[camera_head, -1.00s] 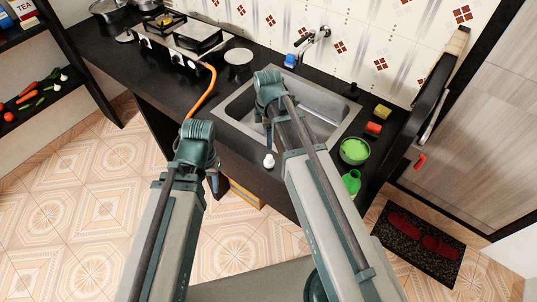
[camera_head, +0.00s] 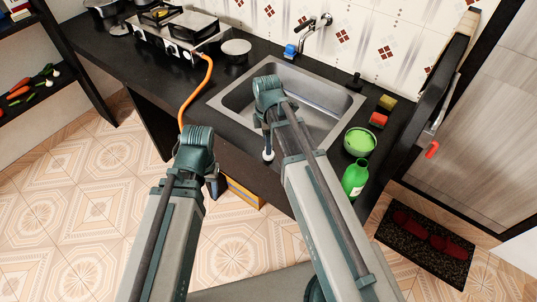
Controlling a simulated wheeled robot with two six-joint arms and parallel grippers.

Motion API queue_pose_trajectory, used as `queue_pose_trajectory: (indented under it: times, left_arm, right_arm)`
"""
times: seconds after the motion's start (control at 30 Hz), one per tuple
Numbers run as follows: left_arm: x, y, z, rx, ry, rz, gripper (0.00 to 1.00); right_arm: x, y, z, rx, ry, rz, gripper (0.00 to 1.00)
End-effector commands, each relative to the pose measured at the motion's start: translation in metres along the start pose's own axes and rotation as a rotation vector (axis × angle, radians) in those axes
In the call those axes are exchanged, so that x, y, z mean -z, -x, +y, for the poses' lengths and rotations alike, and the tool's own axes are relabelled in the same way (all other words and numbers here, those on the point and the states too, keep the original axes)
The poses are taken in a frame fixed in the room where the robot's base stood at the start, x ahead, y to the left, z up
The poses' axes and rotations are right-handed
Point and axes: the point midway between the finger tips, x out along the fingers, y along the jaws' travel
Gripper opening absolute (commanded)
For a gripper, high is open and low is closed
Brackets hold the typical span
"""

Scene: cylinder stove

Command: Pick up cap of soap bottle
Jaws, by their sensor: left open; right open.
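A small white cap (camera_head: 268,155) is at the front edge of the black counter, below the sink. It seems to be the soap bottle's cap. A green bottle (camera_head: 354,180) stands on the counter to the right, beyond my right arm. My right gripper (camera_head: 267,141) points down just above the cap, open; its fingers are partly hidden by its wrist, and I cannot tell whether they touch the cap. My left gripper (camera_head: 213,187) is open and empty, in front of the counter's front edge, left of the cap.
A steel sink (camera_head: 235,98) with a tap (camera_head: 318,30) lies behind my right gripper. A green bowl (camera_head: 360,142) and sponges (camera_head: 378,120) stand right of the sink. A gas stove (camera_head: 172,38) with an orange hose (camera_head: 195,95) is at the back left.

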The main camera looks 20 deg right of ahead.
Motion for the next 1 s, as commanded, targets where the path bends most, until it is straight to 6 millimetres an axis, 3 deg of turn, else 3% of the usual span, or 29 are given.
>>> queue_pose_trajectory:
  times: [0.5,0.8,1.0]
  left_arm:
    - [0.003,-0.051,0.005,0.0,0.0,0.0,0.5]
    - [0.003,-0.051,0.005,0.0,0.0,0.0,0.5]
    - [0.003,-0.051,0.005,0.0,0.0,0.0,0.5]
  right_arm:
    - [-0.006,-0.051,0.007,0.0,0.001,0.0,0.67]
    - [-0.006,-0.051,0.007,0.0,0.0,0.0,0.67]
    - [-0.006,-0.051,0.007,0.0,0.0,0.0,0.3]
